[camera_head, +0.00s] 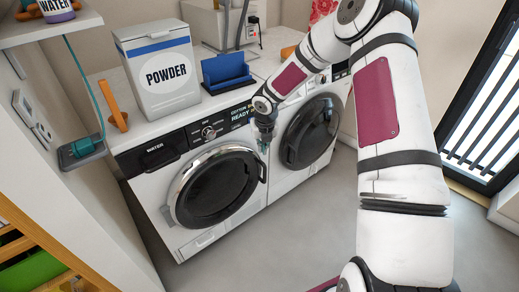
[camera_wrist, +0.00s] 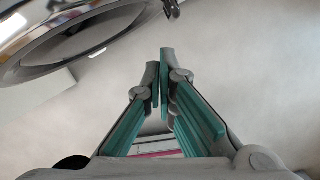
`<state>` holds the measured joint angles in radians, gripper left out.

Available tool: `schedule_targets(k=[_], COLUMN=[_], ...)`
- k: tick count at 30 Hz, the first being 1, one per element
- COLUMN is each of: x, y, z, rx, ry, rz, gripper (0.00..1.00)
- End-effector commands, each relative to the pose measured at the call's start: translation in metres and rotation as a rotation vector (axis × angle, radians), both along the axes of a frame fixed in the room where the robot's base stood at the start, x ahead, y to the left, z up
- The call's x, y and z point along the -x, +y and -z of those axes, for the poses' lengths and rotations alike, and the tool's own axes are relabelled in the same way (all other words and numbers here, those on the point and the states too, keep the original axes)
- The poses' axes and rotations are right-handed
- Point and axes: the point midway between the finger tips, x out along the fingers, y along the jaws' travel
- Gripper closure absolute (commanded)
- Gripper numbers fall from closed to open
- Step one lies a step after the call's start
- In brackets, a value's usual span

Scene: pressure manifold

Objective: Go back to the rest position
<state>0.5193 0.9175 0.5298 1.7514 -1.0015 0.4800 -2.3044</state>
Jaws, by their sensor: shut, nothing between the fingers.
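My gripper (camera_head: 264,146) is at the end of my arm, in front of the gap between two white front-loading washing machines. In the wrist view, my gripper (camera_wrist: 164,62) has its teal-lined fingers closed together with nothing between them. The left machine (camera_head: 211,185) has its round door closed or nearly so; I cannot tell which. Its door rim (camera_wrist: 75,35) shows close by at the upper left of the wrist view. The right machine's door (camera_head: 311,132) is partly behind my arm.
A powder box (camera_head: 163,75) and a blue holder (camera_head: 227,72) stand on top of the left machine. The grey floor (camera_head: 290,235) in front of the machines is clear. A barred window or door (camera_head: 490,110) is at right.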

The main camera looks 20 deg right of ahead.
Motion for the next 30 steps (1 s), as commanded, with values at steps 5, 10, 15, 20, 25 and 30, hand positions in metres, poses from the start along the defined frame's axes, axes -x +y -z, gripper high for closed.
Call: schedule_targets(k=[5,10,15,20,25,30], x=[0.001,0.008,0.036,0.075,0.123,0.179], y=[0.000,-0.002,-0.003,-0.003,0.002,0.010], z=[-0.004,-0.033,-0.106,-0.180,-0.251,-0.312], rx=[-0.001,0.011,0.029,0.020,-0.026,-0.115], ry=[0.001,-0.006,-0.033,-0.085,-0.163,-0.245], rz=[0.002,0.087,0.356,0.671,1.014,1.361], gripper=[1.00,1.00,1.00,1.00,1.00,1.00])
